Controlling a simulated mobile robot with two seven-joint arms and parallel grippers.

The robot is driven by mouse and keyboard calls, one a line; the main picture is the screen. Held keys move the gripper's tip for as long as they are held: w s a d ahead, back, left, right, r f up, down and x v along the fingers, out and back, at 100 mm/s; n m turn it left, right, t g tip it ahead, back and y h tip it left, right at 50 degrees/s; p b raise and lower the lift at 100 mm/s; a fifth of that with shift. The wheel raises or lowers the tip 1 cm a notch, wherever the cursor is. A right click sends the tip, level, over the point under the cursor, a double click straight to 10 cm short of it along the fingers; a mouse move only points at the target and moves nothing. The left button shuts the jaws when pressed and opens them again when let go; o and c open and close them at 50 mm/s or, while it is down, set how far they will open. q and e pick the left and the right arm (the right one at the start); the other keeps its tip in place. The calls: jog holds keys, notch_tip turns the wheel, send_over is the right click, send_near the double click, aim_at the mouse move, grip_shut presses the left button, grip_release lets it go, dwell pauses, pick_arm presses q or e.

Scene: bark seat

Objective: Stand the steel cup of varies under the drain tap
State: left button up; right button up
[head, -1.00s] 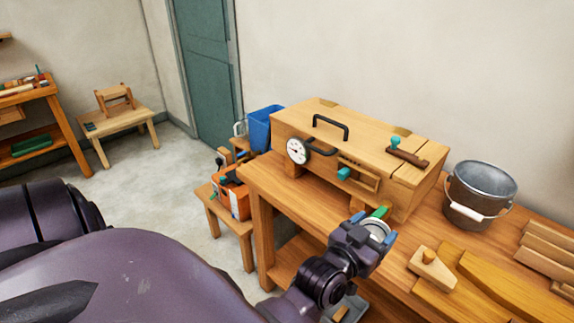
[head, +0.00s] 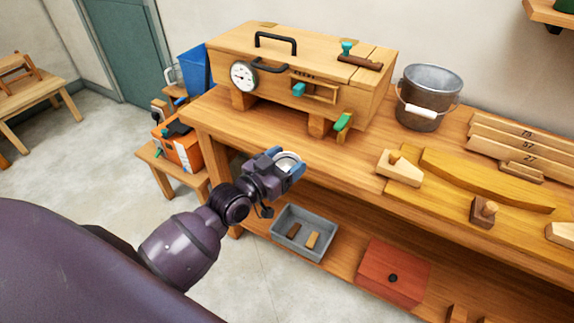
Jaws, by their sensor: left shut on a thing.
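A wooden steam box (head: 285,65) stands on the bench. The drain tap with its green handle (head: 342,122) is low at the box's right front. My left gripper (head: 286,165), with blue fingertips, is shut on the steel cup (head: 288,160). Only the cup's round pale rim and part of its inside show; the gripper hides the rest. Cup and gripper are in front of the bench's front edge, left of and nearer than the tap, apart from it. My right gripper is not in view.
A metal bucket (head: 428,97) stands right of the box. Wooden forms (head: 485,180) and a block plane (head: 400,168) lie on the bench's right. A grey tray (head: 304,233) and red box (head: 393,272) are on the lower shelf. Bench top before the tap looks clear.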

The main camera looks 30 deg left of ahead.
pick_arm(q)
jog(key=shift+w+d+f+b, duration=0.8)
jog(key=shift+w+d, duration=0.25)
jog(key=shift+w, duration=0.9)
jog(key=shift+w+d+f+b, duration=0.65)
jog(key=shift+w+d+b, duration=0.3)
jog(key=shift+w, duration=0.95)
jog(key=shift+w+d+f+b, duration=0.75)
jog(key=shift+w+d, duration=0.4)
jog(key=shift+w, duration=0.8)
jog(key=shift+x, duration=0.95)
jog(key=shift+w+d, duration=0.4)
jog(key=shift+d, duration=0.05)
jog(key=shift+w+d, duration=0.15)
jog(key=shift+w, duration=0.1)
jog(key=shift+f, duration=0.35)
